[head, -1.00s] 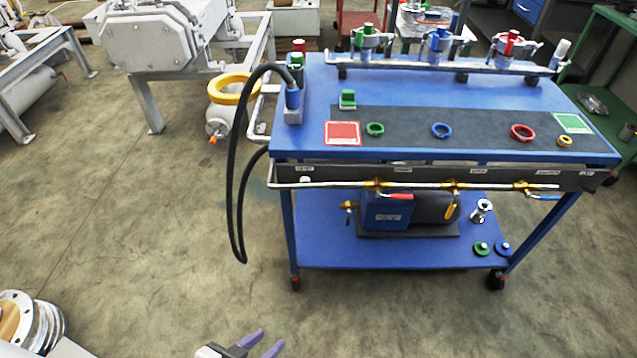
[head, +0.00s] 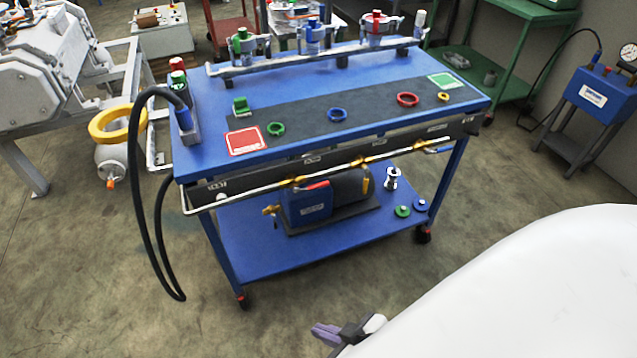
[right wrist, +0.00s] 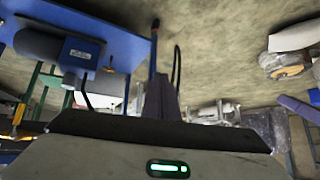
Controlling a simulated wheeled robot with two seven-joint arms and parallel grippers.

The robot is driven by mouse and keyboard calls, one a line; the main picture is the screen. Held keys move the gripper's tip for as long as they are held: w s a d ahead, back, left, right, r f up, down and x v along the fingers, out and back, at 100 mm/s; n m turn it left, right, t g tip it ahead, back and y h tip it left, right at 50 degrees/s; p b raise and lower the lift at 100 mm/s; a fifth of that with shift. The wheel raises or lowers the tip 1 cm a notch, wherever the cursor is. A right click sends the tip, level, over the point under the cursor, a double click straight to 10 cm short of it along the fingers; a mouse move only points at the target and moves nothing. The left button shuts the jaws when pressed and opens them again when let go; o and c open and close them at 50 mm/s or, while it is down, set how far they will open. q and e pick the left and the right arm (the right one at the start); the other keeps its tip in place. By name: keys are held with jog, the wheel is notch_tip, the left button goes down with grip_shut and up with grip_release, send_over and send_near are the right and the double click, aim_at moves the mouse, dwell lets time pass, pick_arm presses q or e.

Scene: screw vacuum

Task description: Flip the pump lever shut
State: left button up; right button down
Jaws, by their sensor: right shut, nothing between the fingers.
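The pump (head: 308,203), a blue block with a dark motor, stands on the lower shelf of the blue cart. It also shows in the right wrist view (right wrist: 82,52) at upper left. A small brass valve (head: 271,209) sits at the pump's left end; its handle is too small to read clearly. My left gripper is out of view.
The blue cart (head: 300,262) has rings and clamps on top. A black hose (head: 140,220) loops down at its left. A blue gauge unit (head: 597,98) stands at far right. The floor before the cart is clear. My white arm fills the lower right.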

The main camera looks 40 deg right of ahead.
jog(key=w+d+r+m+t+h, duration=0.1)
jog(key=w+d+r+m+h, duration=0.1)
jog(key=w+d+r, duration=0.5)
jog(key=w+d+r+m+t+h+p, duration=0.1)
jog(key=w+d+r+m+h, duration=0.1)
jog(key=w+d+r, duration=0.6)
notch_tip(320, 180, up, 7)
jog(key=shift+w+d+r+m+h, duration=0.1)
jog(key=shift+w+d+m+h, duration=0.2)
jog(key=shift+w+h, duration=0.5)
jog(key=shift+w, duration=0.15)
send_over(322, 184)
jog(key=s+a, duration=0.2)
jog(key=s, duration=0.1)
notch_tip(322, 184, down, 5)
jog(key=shift+t+y, duration=0.3)
jog(key=f, duration=0.3)
jog(key=w+f, duration=0.1)
jog(key=shift+d+f, duration=0.25)
jog(key=shift+f, duration=0.1)
